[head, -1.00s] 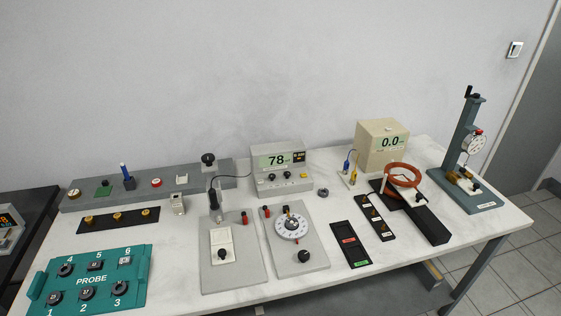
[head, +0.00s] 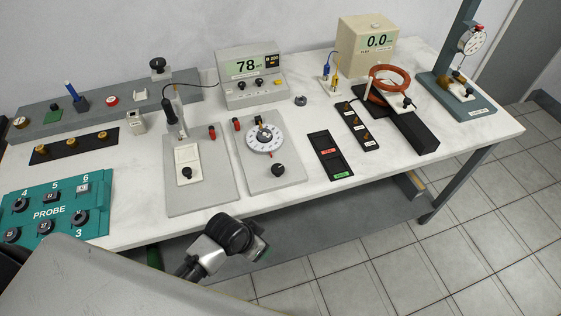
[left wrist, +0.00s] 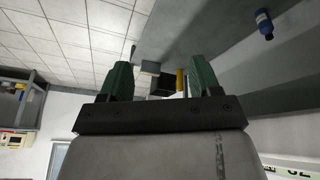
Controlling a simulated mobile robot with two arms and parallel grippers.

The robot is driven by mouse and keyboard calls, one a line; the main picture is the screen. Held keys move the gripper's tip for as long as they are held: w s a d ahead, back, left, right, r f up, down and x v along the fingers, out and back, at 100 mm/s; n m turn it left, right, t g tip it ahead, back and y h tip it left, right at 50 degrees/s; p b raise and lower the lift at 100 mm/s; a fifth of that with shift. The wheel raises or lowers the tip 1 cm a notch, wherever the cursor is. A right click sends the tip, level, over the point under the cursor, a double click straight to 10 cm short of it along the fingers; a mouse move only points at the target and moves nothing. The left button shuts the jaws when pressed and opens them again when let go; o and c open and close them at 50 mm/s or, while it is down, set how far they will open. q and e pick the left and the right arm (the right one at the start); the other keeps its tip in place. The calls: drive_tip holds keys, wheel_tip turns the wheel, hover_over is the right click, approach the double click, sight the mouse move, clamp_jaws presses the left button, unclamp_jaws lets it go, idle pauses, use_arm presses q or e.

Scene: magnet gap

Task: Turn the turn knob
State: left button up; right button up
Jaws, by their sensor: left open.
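I cannot tell which control is the turn knob. My left gripper (left wrist: 158,80) is open in the left wrist view, its two green fingers apart with nothing between them. In the head view a dark jointed part of my arm (head: 232,235) is in front of and below the table's front edge, apart from the panel. My right gripper is not in view.
Left of the dial panel is another panel (head: 208,195) with a white switch plate. A teal PROBE box (head: 62,228) stands at the left front. A black tray (head: 330,155) lies right of the panel. A meter (head: 245,95) reading 78 stands behind.

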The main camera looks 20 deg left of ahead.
sight(277, 168)
use_arm(q)
drive_tip(key=w+r+m, duration=0.3)
drive_tip(key=r, duration=0.2)
drive_tip(key=w+d+r+m+g+h+b, duration=0.1)
drive_tip(key=w+r+m, duration=0.2)
drive_tip(key=w+r, duration=0.1)
drive_tip(key=w+d+r+m+g+h, duration=0.1)
drive_tip(key=w+r+m, duration=0.2)
drive_tip(key=r, duration=0.3)
drive_tip(key=shift+w+d+r+m+b, duration=0.2)
drive_tip(key=shift+w+r+m+b, duration=0.15)
drive_tip(key=shift+w, duration=0.25)
drive_tip(key=w+a+r+m+g, duration=0.1)
drive_tip(key=w+a+r, duration=0.4)
drive_tip(key=a+r, duration=0.1)
drive_tip(key=x, duration=1)
drive_tip(key=shift+f, duration=0.1)
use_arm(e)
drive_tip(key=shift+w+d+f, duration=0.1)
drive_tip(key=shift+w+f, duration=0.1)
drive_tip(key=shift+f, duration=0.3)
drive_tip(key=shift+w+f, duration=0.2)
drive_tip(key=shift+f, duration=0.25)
